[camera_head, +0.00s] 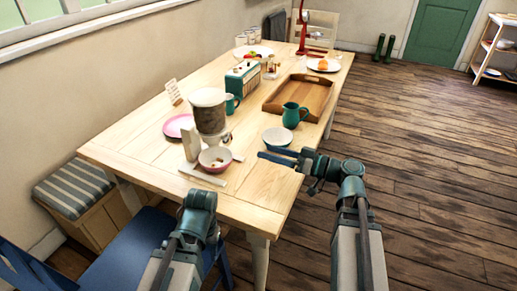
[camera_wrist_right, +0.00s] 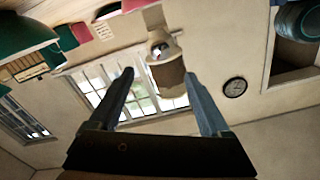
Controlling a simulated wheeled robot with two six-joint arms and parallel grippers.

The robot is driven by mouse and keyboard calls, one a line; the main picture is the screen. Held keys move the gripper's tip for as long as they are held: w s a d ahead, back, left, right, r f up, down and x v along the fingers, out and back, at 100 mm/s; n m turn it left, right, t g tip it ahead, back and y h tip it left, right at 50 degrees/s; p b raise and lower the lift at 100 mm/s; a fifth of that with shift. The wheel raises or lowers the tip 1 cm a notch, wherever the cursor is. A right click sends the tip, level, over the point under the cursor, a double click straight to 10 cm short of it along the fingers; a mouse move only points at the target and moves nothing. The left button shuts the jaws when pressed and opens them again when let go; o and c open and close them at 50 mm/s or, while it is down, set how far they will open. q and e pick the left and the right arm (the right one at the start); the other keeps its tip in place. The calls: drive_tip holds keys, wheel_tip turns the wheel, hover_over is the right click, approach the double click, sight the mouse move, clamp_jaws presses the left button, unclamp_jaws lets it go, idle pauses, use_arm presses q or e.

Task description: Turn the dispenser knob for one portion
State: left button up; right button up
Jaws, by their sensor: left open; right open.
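The dispenser (camera_head: 208,108) stands on the near part of the table, with a brownish hopper on a pale body. A pink bowl (camera_head: 215,159) with something small inside sits at its foot. The dispenser's knob cannot be made out clearly. My right gripper (camera_head: 276,156) is open and empty, to the right of the dispenser and close to a blue bowl. In the right wrist view the dispenser (camera_wrist_right: 168,75) appears upside down, beyond the gap between the open fingers (camera_wrist_right: 165,85). My left gripper (camera_head: 199,200) is low at the near table edge; its fingers are hidden.
The blue bowl (camera_head: 277,137) and a green jug (camera_head: 292,115) stand right of the dispenser. A wooden tray (camera_head: 316,97), a teal mug (camera_head: 231,103) and a pink plate (camera_head: 178,125) are also on the table. A blue chair (camera_head: 130,262) stands at the near left. Floor on the right is clear.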

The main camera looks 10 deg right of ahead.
sight(231, 141)
drive_tip(key=shift+s+d, duration=0.3)
drive_tip(key=shift+d, duration=0.05)
drive_tip(key=w+a+n, duration=0.1)
drive_tip(key=w+a, duration=0.1)
drive_tip(key=a, duration=0.1)
drive_tip(key=w+a+n, duration=0.2)
drive_tip(key=w+a, duration=0.1)
drive_tip(key=a, duration=0.1)
drive_tip(key=w+a+n, duration=0.2)
drive_tip(key=a, duration=0.1)
drive_tip(key=shift+w+a+f, duration=0.1)
drive_tip(key=shift+w+a, duration=0.05)
drive_tip(key=shift+w, duration=0.15)
idle(0.5)
drive_tip(key=shift+c, duration=0.2)
clamp_jaws()
